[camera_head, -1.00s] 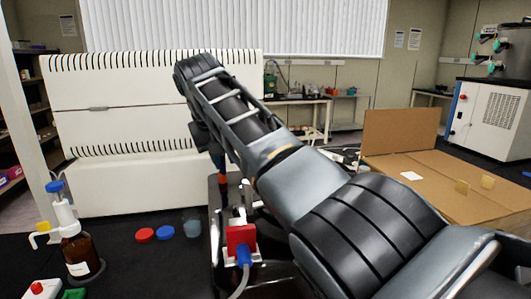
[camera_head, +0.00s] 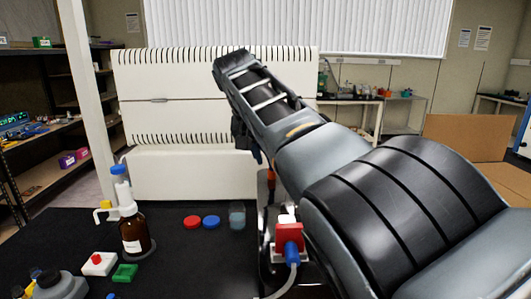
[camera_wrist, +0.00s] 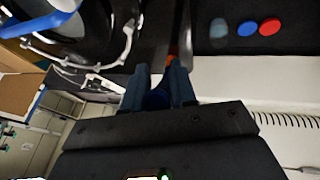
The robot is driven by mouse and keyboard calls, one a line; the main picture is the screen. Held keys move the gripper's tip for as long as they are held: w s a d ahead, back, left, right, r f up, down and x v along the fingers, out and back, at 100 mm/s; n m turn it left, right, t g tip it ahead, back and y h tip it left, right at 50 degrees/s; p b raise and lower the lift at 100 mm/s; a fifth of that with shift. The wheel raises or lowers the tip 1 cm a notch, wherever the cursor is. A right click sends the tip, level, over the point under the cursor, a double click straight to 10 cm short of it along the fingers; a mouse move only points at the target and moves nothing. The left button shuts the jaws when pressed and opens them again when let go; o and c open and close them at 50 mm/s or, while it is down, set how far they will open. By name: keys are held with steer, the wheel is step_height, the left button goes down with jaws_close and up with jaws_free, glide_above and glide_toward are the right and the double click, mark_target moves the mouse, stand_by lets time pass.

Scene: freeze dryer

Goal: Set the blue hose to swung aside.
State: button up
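A blue hose fitting (camera_head: 292,255) sits below a red block (camera_head: 289,237) in the head view, with a pale hose running down from it toward the bottom edge. In the wrist view a blue curved band (camera_wrist: 42,22) shows at the upper left; I cannot tell whether it belongs to the hose. My gripper (camera_wrist: 158,70) has its two fingers apart, with a dark blue rounded shape (camera_wrist: 157,99) in the gap. I cannot tell whether the fingers touch it. An orange-red part (camera_wrist: 172,48) lies just beyond the fingertips. In the head view my arm hides much of this area.
The white slotted dryer housing (camera_head: 190,175) stands behind the black bench (camera_head: 190,265). A brown bottle (camera_head: 134,232), a red disc (camera_head: 192,222), a blue disc (camera_head: 211,222) and a small beaker (camera_head: 237,216) stand on the left. A cardboard box (camera_head: 465,137) is at right.

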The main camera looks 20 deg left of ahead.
steer(key=o, duration=0.4)
steer(key=shift+a, duration=0.1)
steer(key=shift+c, duration=0.2)
steer(key=d+b+v, duration=0.1)
steer(key=b+v, duration=0.1)
steer(key=v, duration=0.5)
steer(key=shift+s+a+r, duration=0.2)
steer(key=shift+a+r, duration=0.15)
steer(key=shift+a, duration=0.15)
